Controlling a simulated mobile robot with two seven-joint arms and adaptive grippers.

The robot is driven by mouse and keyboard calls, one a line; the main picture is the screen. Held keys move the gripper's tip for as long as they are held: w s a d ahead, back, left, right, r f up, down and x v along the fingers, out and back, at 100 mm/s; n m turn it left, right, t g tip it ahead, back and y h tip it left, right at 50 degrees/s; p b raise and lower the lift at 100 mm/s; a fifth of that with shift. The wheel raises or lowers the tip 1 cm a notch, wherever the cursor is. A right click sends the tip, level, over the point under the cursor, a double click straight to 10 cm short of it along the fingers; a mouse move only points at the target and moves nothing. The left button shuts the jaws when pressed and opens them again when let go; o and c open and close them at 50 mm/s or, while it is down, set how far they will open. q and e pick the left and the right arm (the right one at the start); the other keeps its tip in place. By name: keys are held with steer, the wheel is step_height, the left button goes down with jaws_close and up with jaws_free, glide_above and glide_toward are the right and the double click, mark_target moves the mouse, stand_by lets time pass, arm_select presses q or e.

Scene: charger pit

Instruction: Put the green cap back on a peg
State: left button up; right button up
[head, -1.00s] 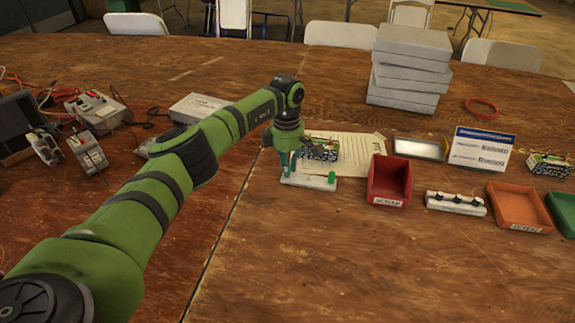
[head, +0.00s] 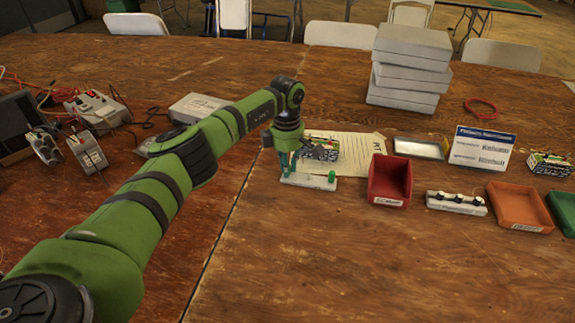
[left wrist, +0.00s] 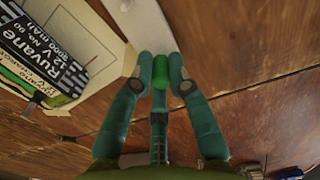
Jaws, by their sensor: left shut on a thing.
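My left gripper (head: 289,168) is at the left end of a white peg strip (head: 310,181) on the table. In the left wrist view its two fingertips (left wrist: 160,76) are closed on a green cap (left wrist: 161,70), one on each side. The white strip (left wrist: 143,22) runs up from behind the cap there. Whether the held cap touches a peg is hidden. Another green cap (head: 332,176) is at the right end of the strip. My right gripper is not in view.
A labelled battery pack (left wrist: 38,50) lies close beside the gripper, on a paper sheet (head: 362,150). A red bin (head: 389,183), a second white strip with black caps (head: 456,203) and an orange bin (head: 519,207) are to the right. The front of the table is clear.

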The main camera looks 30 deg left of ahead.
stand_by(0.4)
arm_select(q)
steer(key=o, duration=0.8)
steer(key=shift+o, duration=0.9)
steer(key=shift+r+p, duration=2.55)
steer(key=shift+r, duration=1.15)
